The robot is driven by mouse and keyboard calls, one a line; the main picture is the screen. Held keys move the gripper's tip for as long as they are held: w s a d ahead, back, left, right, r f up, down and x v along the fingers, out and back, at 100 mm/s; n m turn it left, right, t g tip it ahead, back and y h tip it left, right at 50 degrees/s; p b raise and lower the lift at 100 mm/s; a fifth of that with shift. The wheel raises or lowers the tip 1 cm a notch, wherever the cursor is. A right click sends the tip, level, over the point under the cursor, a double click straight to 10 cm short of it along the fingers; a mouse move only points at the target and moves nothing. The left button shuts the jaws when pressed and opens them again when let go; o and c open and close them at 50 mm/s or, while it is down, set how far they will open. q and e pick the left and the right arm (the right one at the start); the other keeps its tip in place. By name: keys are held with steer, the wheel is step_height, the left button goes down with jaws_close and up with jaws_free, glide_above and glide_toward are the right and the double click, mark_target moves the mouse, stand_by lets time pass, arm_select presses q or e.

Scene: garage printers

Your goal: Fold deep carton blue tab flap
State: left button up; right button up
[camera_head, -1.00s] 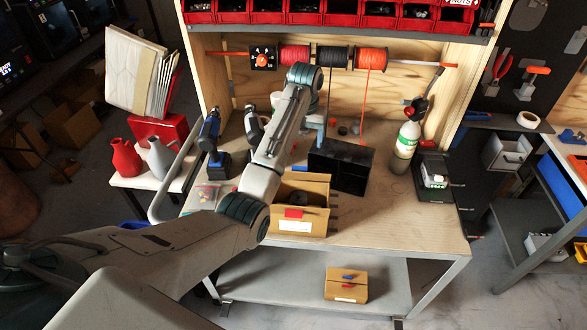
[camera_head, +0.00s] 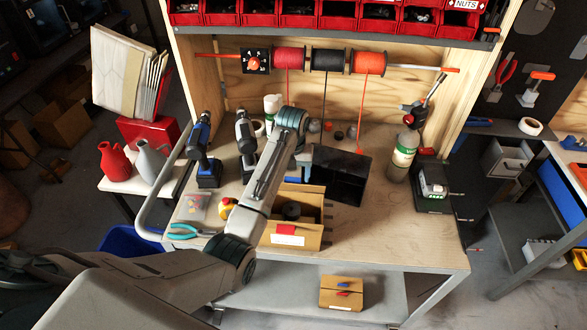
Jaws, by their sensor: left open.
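The deep carton (camera_head: 314,238) is an open cardboard box on the workbench, with a dark round item (camera_head: 291,210) inside. A red tab (camera_head: 285,230) and a white label show on its near side. A small blue patch (camera_head: 294,179) shows at its far side, partly behind my arm; I cannot tell clearly whether it is the blue tab. My left gripper (camera_head: 304,158) is open, above the carton's far side and beside the black bin. Its fingers are small and partly hidden by my wrist. My right gripper is not in view.
The bench front right (camera_head: 400,235) is clear. A closed small carton (camera_head: 341,294) sits on the lower shelf.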

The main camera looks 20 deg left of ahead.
arm_select(q)
steer(key=shift+s+f, duration=0.1)
steer(key=shift+f, duration=0.1)
steer(key=c, duration=1)
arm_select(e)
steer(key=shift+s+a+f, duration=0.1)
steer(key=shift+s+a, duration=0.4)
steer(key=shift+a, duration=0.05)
arm_select(q)
steer(key=shift+s+d+f+t+y+b, duration=0.1)
steer(key=shift+s+d+f+t+y, duration=0.2)
steer(key=shift+s+t, duration=0.65)
steer(key=shift+s+d+f+t+y+b, duration=0.1)
steer(key=shift+s+f+t+y, duration=0.25)
steer(key=shift+t, duration=0.95)
steer(key=shift+s+d+f+t+y+b, duration=0.1)
steer(key=shift+s+d+f+t+y, duration=0.2)
steer(key=shift+s+t, duration=0.7)
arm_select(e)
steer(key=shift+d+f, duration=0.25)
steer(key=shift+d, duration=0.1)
arm_select(q)
steer(key=shift+w+a+r+t, duration=0.1)
steer(key=shift+w+r+t, duration=0.05)
steer(key=shift+w+t, duration=0.1)
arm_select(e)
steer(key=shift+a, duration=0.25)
arm_select(q)
steer(key=o, duration=1)
